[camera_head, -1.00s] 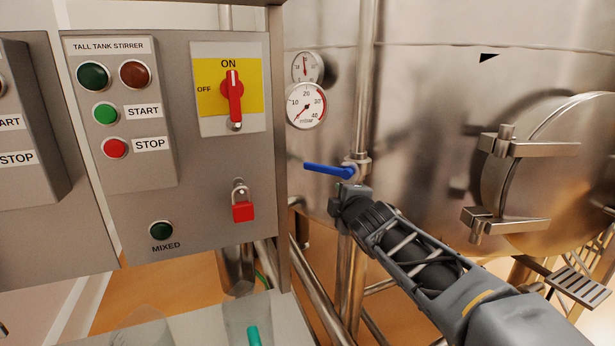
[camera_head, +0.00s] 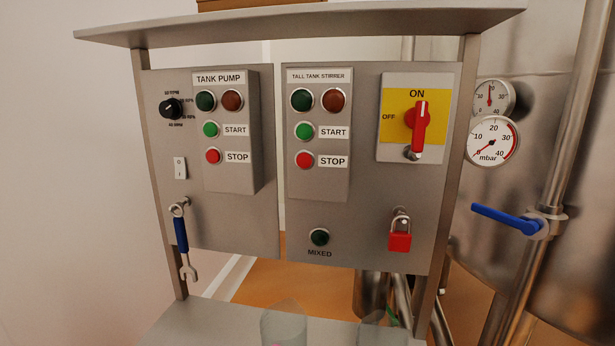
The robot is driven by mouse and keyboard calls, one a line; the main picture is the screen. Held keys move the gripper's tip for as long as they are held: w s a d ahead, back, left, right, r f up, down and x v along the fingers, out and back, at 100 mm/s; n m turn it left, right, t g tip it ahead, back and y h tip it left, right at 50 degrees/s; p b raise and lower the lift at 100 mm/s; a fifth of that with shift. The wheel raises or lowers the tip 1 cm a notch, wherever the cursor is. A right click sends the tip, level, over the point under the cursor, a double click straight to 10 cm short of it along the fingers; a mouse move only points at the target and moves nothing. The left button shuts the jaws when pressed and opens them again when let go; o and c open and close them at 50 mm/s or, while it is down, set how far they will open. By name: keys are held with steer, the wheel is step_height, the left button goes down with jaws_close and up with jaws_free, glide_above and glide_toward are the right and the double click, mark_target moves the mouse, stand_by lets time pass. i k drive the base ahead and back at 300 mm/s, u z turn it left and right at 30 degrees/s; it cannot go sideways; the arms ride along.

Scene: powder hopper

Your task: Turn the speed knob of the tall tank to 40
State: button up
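The speed knob (camera_head: 171,108) is a small round black dial at the upper left of the control panel, with several RPM labels around it. A light pointer mark shows on it, but the labels are too small to read for certain. The tall tank (camera_head: 545,130) is the shiny steel vessel at the right. The tall tank stirrer box (camera_head: 320,170) has green START and red STOP buttons. My gripper is outside the picture.
A red rotary switch (camera_head: 420,127) points up to ON. A red padlock (camera_head: 400,236) and a wrench (camera_head: 183,243) hang on the panel. A blue valve handle (camera_head: 505,219) sticks out at the right. A shelf roof (camera_head: 300,27) overhangs the panel.

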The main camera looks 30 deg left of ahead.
mark_target(172, 109)
steer(key=k, duration=0.85)
steer(key=u, duration=1.35)
steer(key=i, duration=0.55)
steer(key=u, duration=0.25)
steer(key=k, duration=1.15)
steer(key=u, duration=1.05)
steer(key=i, duration=1.3)
steer(key=z, duration=0.55)
